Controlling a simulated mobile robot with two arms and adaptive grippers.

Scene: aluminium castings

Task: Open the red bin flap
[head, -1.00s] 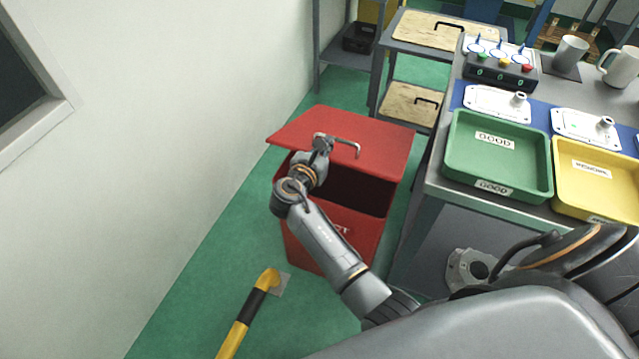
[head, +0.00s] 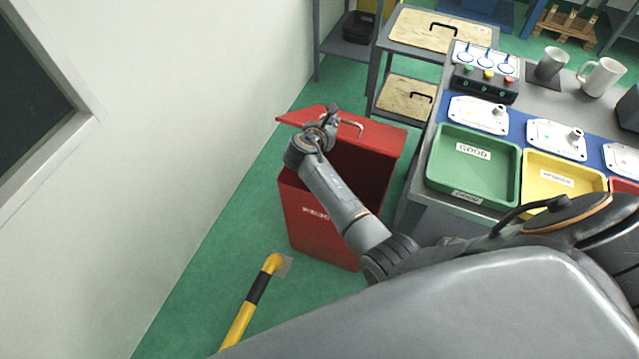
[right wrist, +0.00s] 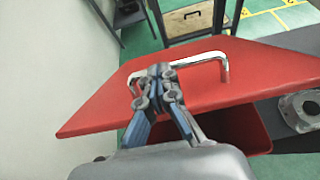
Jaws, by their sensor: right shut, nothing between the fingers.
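The red bin (head: 308,228) stands on the green floor, with its dark inside showing below the raised flap. The red flap (head: 385,134) is tilted open, hinged side not clear, and carries a bent metal handle (head: 352,126). My right gripper (head: 332,112) is at the flap, near the left end of the handle. In the right wrist view the gripper (right wrist: 160,72) is shut and empty, its fingertips close to the chrome handle (right wrist: 200,58) over the flap (right wrist: 255,72); I cannot tell whether they touch. My left gripper is not in view.
A workbench on the right holds a green tray (head: 438,180), a yellow tray (head: 535,190), a button box (head: 485,83) and mugs. A yellow-black rail (head: 257,290) stands in front of the bin. A white wall (head: 180,150) runs along the left.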

